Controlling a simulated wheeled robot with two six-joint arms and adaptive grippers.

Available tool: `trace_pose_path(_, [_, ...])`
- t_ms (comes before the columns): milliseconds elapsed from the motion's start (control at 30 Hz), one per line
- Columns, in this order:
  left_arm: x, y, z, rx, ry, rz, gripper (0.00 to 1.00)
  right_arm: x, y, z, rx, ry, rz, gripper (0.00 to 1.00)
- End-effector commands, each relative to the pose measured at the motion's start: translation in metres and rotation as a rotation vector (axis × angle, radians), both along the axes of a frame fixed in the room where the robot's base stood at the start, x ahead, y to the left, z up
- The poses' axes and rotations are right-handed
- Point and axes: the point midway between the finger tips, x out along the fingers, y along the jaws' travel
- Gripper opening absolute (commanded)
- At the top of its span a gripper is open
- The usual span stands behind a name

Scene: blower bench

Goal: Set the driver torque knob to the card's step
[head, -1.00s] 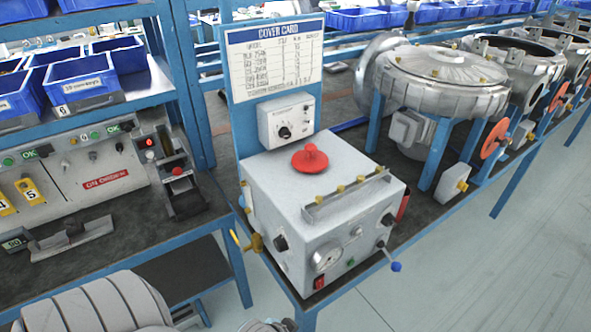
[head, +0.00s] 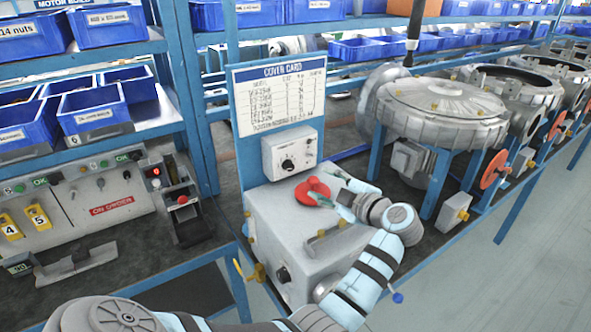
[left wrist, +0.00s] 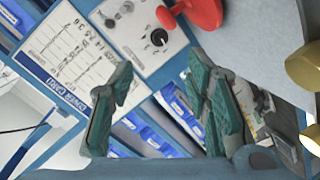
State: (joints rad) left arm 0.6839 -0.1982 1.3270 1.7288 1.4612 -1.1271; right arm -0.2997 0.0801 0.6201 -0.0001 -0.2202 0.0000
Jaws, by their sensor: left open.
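The torque knob (head: 288,165) is a small black dial on a pale control box (head: 305,150) below the cover card (head: 282,98). In the left wrist view the knob (left wrist: 159,37) has a white pointer mark, and the cover card (left wrist: 75,45) shows tilted, its print too small to read. My left gripper (head: 347,190) is open and empty, to the right of and below the knob in the head view, close beside the red driver handle (head: 312,189). In the left wrist view its teal fingers (left wrist: 160,82) are spread apart, with the knob above the gap. My right gripper is not in view.
The red handle sits on the grey bench cabinet (head: 280,220), near the fingers; it also shows in the left wrist view (left wrist: 203,12). A round metal housing (head: 440,105) stands behind right. Blue bins (head: 95,110) fill the left shelves. Open floor lies at right.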

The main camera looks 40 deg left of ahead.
Motion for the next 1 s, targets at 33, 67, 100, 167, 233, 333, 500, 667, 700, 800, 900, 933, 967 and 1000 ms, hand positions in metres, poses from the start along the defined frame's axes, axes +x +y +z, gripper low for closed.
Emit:
trace_pose_path(33, [0.001, 0.007, -0.001, 0.001, 0.003, 0.004, 0.44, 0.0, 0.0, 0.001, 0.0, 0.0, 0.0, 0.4])
trace_pose_path(67, [0.002, 0.011, -0.002, 0.001, 0.002, 0.004, 0.44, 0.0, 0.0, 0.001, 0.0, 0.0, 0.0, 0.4])
trace_pose_path(100, [0.004, 0.019, -0.003, 0.004, 0.002, 0.005, 0.44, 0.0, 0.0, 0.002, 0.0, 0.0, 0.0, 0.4])
trace_pose_path(167, [0.008, 0.033, -0.006, 0.005, 0.001, 0.005, 0.44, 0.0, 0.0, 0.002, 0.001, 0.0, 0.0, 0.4])
trace_pose_path(233, [0.013, 0.05, -0.011, 0.005, 0.001, 0.005, 0.44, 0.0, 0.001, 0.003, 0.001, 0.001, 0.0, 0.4])
trace_pose_path(333, [0.02, 0.073, -0.017, 0.006, 0.0, 0.006, 0.44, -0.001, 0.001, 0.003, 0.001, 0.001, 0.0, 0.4])
trace_pose_path(500, [0.03, 0.108, -0.026, 0.005, -0.001, 0.005, 0.44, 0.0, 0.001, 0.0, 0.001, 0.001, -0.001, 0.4])
trace_pose_path(667, [0.037, 0.125, -0.032, 0.003, -0.003, 0.002, 0.44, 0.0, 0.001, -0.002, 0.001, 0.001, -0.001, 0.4])
trace_pose_path(700, [0.037, 0.128, -0.033, 0.003, -0.003, 0.002, 0.44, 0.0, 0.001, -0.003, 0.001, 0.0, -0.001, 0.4])
trace_pose_path(800, [0.038, 0.131, -0.033, 0.003, -0.004, 0.003, 0.44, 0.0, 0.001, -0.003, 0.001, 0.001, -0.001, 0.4])
trace_pose_path(900, [0.038, 0.131, -0.033, 0.003, -0.004, 0.003, 0.44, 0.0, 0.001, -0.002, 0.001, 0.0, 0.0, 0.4])
trace_pose_path(933, [0.038, 0.131, -0.033, 0.003, -0.004, 0.003, 0.44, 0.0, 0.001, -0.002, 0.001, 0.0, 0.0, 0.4])
trace_pose_path(967, [0.038, 0.131, -0.033, 0.003, -0.004, 0.003, 0.44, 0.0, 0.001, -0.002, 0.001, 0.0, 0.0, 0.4])
trace_pose_path(1000, [0.038, 0.13, -0.033, 0.003, -0.004, 0.003, 0.42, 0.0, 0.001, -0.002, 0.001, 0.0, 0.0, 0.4])
